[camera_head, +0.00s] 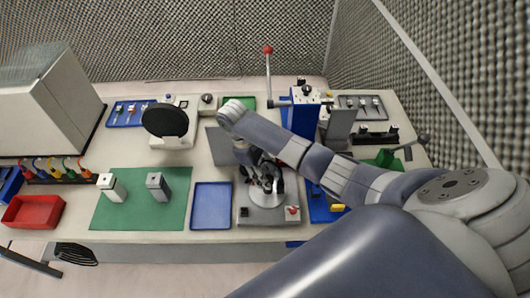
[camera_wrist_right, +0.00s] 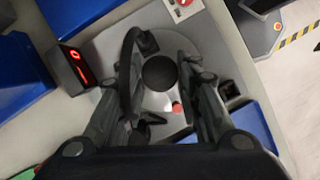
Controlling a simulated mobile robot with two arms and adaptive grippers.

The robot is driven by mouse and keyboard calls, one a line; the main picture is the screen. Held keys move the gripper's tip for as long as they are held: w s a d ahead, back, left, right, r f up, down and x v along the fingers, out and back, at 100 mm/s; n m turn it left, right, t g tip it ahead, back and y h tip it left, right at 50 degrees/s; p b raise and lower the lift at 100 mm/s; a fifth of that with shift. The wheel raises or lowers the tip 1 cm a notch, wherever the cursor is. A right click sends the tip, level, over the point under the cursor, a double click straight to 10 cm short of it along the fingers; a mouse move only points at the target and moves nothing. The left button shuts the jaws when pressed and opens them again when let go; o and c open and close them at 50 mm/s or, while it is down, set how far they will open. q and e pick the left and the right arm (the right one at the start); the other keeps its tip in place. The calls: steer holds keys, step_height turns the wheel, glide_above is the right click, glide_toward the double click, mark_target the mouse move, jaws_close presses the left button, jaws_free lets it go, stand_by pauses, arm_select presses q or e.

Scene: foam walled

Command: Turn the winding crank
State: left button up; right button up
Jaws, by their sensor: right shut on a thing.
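The winding station has a grey base (camera_head: 252,216) at the front middle of the bench. It also fills the middle of the right wrist view, with a pale round plate (camera_wrist_right: 158,102), a dark round knob (camera_wrist_right: 158,73) and a small red marker (camera_wrist_right: 177,108). My right gripper (camera_head: 265,183) is over this station, reaching down from above. In the wrist view its fingers (camera_wrist_right: 166,68) stand on both sides of the dark knob and are shut on it. The crank's arm is mostly hidden by the gripper. My left gripper is not in view.
A small display (camera_wrist_right: 75,68) with red lit digits stands beside the plate. A red button (camera_head: 292,211) is on the base's front right corner. A blue tray (camera_head: 211,205) and a green mat (camera_head: 140,215) lie to the left. A blue lever press (camera_head: 305,115) stands behind.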

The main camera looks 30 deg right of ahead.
steer(key=shift+d+m+g+y, duration=0.15)
steer(key=shift+m+y, duration=0.4)
steer(key=shift+m, duration=0.9)
steer(key=shift+d+m+g+y, duration=0.15)
steer(key=shift+m+y, duration=0.4)
steer(key=shift+m, duration=0.9)
steer(key=shift+d+m+y, duration=0.1)
steer(key=shift+m+y, duration=0.45)
steer(key=shift+m, duration=0.85)
steer(key=shift+d+m+y, duration=0.1)
steer(key=shift+m+y, duration=0.45)
steer(key=shift+m, duration=0.85)
steer(key=shift+s+d+m+t+y, duration=0.1)
steer(key=shift+m+t+y, duration=0.35)
steer(key=shift+m, duration=1)
steer(key=shift+s+m+t+y, duration=0.1)
steer(key=shift+m+t+y, duration=0.35)
steer(key=shift+m, duration=1)
steer(key=shift+s+m+t+y, duration=0.15)
steer(key=shift+m+t, duration=0.3)
steer(key=shift+m, duration=0.8)
steer(key=shift+w+m+t+y, duration=0.15)
steer(key=shift+m+t, duration=0.3)
steer(key=shift+m, duration=0.8)
steer(key=shift+s+m+t, duration=0.15)
steer(key=shift+m+t, duration=0.15)
steer(key=shift+m, duration=0.2)
steer(key=o, duration=1)
steer(key=shift+o, duration=0.2)
